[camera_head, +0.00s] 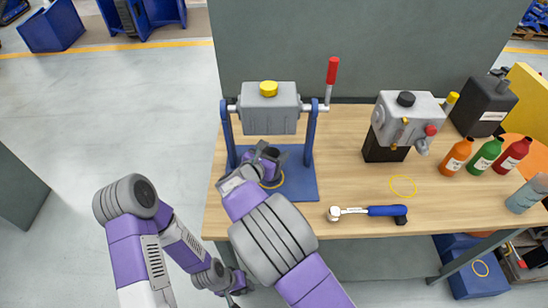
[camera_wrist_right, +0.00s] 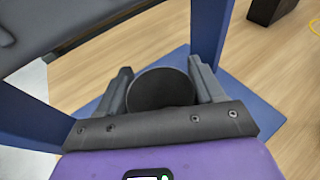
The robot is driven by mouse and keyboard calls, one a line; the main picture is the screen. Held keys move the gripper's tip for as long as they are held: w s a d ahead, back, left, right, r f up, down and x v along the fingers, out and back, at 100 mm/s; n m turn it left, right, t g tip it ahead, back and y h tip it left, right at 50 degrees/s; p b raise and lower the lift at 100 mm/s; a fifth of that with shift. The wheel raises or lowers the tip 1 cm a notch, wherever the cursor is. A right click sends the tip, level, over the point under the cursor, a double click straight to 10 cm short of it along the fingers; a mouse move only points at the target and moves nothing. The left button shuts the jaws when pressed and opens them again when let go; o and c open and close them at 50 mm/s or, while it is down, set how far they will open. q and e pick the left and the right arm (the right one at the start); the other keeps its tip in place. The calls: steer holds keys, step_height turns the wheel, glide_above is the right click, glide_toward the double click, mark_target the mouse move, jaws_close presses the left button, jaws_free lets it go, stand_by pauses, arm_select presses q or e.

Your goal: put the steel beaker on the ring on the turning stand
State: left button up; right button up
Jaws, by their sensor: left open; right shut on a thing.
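The turning stand has a blue frame and blue base plate (camera_head: 302,187) on the bench, with a grey block (camera_head: 268,112) hung between its posts. A yellow ring (camera_head: 279,181) shows partly on the base plate. My right gripper (camera_head: 266,160) reaches in between the posts, shut on a dark round vessel, which I take for the steel beaker (camera_wrist_right: 160,90). The vessel is over or at the ring; I cannot tell if it touches the plate. The gripper hides part of both. My left gripper (camera_head: 238,287) is low, below the bench's front edge, open and apart from everything.
The stand's red-handled crank (camera_head: 332,72) rises at its right. A grey machine on a black block (camera_head: 385,148), a blue-handled wrench (camera_head: 385,210), another yellow ring (camera_head: 403,178) and coloured bottles (camera_head: 487,155) stand right. Bare bench lies between stand and machine.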

steer(key=shift+s+a+f+b, duration=0.1)
steer(key=shift+s+f+b, duration=0.25)
steer(key=shift+f, duration=0.2)
arm_select(q)
steer(key=shift+s+f, duration=0.15)
steer(key=shift+f, duration=0.5)
arm_select(e)
steer(key=shift+w, duration=0.15)
steer(key=shift+f, duration=0.15)
steer(key=o, duration=1.1)
